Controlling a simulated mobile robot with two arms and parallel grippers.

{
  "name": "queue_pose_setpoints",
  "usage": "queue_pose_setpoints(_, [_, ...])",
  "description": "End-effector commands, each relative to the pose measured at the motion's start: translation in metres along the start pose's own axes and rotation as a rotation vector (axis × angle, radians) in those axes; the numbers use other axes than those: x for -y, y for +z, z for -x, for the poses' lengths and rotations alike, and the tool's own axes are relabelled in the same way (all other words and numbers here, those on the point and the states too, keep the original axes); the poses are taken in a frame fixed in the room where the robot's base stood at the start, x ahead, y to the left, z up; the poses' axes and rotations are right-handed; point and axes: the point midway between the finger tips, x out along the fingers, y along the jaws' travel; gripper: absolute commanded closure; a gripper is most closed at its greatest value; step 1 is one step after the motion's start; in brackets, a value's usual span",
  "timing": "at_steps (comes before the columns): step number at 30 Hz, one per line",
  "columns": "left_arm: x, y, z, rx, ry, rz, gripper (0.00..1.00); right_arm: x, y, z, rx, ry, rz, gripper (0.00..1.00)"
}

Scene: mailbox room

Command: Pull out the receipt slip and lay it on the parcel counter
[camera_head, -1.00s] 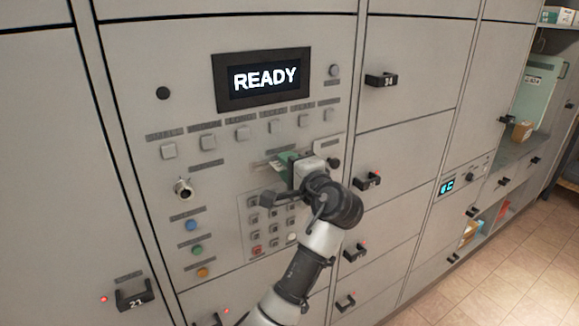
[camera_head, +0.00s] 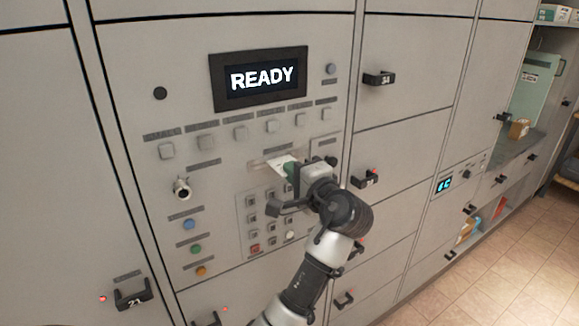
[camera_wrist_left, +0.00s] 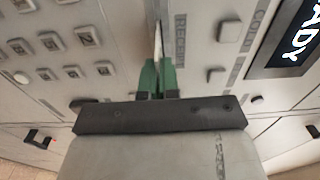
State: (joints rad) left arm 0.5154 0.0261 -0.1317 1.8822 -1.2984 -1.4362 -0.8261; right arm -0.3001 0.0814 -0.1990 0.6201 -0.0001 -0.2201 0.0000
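The white receipt slip (camera_head: 281,163) sticks out of a slot in the grey locker panel, below the READY screen. My left gripper (camera_head: 291,170), with green fingertips, is in front of the slot. In the left wrist view, the fingertips (camera_wrist_left: 157,80) are closed together on the slip (camera_wrist_left: 158,42), which shows nearly edge-on. Whether its far end is still inside the slot cannot be told. A grey counter (camera_head: 496,160), apparently the parcel counter, is at the far right. My right gripper is not in view.
A keypad (camera_head: 270,214) lies just below the gripper, with a metal knob (camera_head: 181,187) to the left. Black locker handles (camera_head: 366,178) jut out to the right. A brown box (camera_head: 519,129) stands on the counter. The tiled floor (camera_head: 500,260) at lower right is clear.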

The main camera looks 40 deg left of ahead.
Motion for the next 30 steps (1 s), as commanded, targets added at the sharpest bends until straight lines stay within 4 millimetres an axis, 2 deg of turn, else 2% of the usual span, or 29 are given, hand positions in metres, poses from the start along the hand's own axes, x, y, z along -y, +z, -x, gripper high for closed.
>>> queue_pose_setpoints(30, [0.000, 0.000, 0.059, -0.001, 0.001, 0.000, 1.00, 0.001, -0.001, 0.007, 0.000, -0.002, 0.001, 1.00])
